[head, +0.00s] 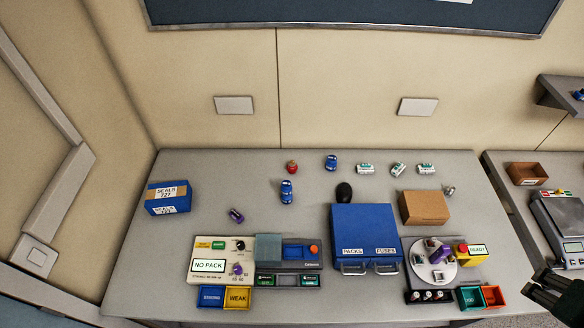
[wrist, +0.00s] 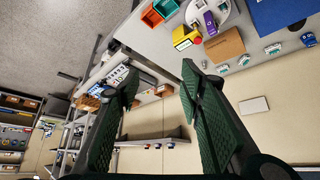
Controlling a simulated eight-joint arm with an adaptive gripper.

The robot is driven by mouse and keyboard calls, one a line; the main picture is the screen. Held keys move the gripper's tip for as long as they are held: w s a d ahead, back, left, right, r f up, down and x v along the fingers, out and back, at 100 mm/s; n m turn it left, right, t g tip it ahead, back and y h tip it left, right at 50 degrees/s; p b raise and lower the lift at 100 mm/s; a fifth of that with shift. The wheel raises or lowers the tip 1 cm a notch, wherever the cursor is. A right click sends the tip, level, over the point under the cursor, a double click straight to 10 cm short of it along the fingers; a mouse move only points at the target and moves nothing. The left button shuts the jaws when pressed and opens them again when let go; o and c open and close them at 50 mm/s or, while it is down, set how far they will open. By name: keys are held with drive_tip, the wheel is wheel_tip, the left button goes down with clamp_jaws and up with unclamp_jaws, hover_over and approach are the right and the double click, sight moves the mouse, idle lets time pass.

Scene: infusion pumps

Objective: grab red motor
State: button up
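The red motor (head: 292,168) is a small red piece that stands upright at the back of the grey table, left of centre, in the head view. Blue motors of similar form stand near it, one (head: 331,162) to its right and one (head: 287,191) just in front. I cannot make out the red motor in the wrist view. My gripper (head: 546,287) is at the lower right edge of the head view, far from the red motor. In the wrist view my gripper (wrist: 155,75) has its two green fingers wide apart with nothing between them.
White-green packs (head: 398,169) and a cardboard box (head: 425,208) sit right of the motors. A blue PACKS/FUSES drawer unit (head: 366,232), a black knob-like object (head: 344,192), the NO PACK console (head: 210,266) and a round turntable (head: 430,262) stand nearer. The table's back left is mostly clear.

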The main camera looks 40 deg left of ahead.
drive_tip(key=w+a+r+n+g+y, duration=0.1)
drive_tip(key=w+a+r+n, duration=0.15)
drive_tip(key=w+a, duration=0.5)
drive_tip(key=w+a+r+n+g, duration=0.1)
drive_tip(key=w+a+n, duration=0.2)
drive_tip(key=w+a, duration=0.45)
drive_tip(key=w+a+f+n+g, duration=0.1)
drive_tip(key=w+a+f+n, duration=0.15)
drive_tip(key=a, duration=0.95)
drive_tip(key=w+a+f+n+g, duration=0.1)
drive_tip(key=w+a+f+n, duration=0.15)
drive_tip(key=a, duration=0.85)
drive_tip(key=n+g+h+b, duration=0.1)
drive_tip(key=n+g, duration=0.2)
drive_tip(key=n, duration=0.4)
hover_over(292, 167)
drive_tip(key=w+a, duration=0.1)
drive_tip(key=f, duration=2.5)
drive_tip(key=shift+w+a+f, duration=0.2)
drive_tip(key=shift+f, duration=0.2)
drive_tip(key=shift+s+a+f, duration=0.1)
drive_tip(key=shift+s, duration=0.05)
